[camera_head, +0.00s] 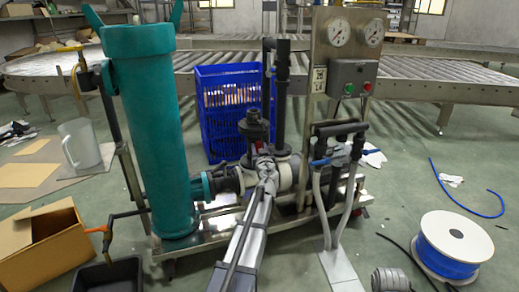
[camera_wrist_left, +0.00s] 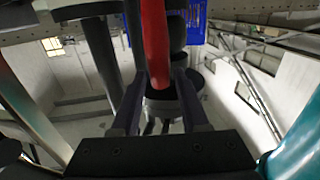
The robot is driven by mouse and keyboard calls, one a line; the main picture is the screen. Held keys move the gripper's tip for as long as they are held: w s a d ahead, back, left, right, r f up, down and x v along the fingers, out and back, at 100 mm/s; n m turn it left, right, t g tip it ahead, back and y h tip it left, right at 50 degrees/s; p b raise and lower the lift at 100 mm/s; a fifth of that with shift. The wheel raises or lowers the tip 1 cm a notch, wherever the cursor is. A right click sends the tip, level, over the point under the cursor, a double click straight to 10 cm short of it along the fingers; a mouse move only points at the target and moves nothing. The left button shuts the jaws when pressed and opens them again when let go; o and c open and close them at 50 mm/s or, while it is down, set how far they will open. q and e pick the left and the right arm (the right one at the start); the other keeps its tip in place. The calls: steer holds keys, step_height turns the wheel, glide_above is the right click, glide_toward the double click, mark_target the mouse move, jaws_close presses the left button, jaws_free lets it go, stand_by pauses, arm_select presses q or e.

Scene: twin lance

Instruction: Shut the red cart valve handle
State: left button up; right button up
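The red valve handle (camera_wrist_left: 156,45) shows in the left wrist view as a thick red bar coming down from the top edge, its lower end between my two dark fingers. My left gripper (camera_wrist_left: 162,80) is open around it, with a gap at the right finger; contact with the left finger is unclear. In the head view my left gripper (camera_head: 266,165) is at the cart's middle pipework, in front of the dark valve body (camera_head: 254,128). The cart (camera_head: 210,228) carries a teal cylinder (camera_head: 152,135).
A gauge panel (camera_head: 347,57) rises right of the pipework. A blue crate (camera_head: 213,112) stands behind the cart. A cardboard box (camera_head: 47,245) and a black bin (camera_head: 108,276) lie front left. A hose spool (camera_head: 457,231) stands front right. Roller conveyors (camera_head: 425,75) cross the back.

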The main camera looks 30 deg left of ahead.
arm_select(q)
jaws_close()
steer(key=shift+w+d, duration=0.1)
stand_by(0.3)
steer(key=shift+w+d+f+m+g+y+p, duration=0.15)
steer(key=shift+w+d+f+m+g, duration=0.45)
steer(key=shift+m, duration=1.95)
steer(key=shift+w+d+f+m+g+y+p, duration=0.1)
steer(key=shift+w+d+f+m+g+y, duration=0.3)
steer(key=shift+m, duration=2.2)
steer(key=shift+w+d+f+m+g+h+p, duration=0.1)
steer(key=shift+w+d+f+m+g, duration=0.55)
steer(key=shift+m, duration=1.9)
steer(key=shift+s+a+f+g, duration=0.15)
steer(key=shift+s+a+g, duration=0.05)
steer(key=shift+a+g, duration=0.15)
steer(key=shift+o, duration=1.7)
jaws_free()
steer(key=shift+w, duration=0.1)
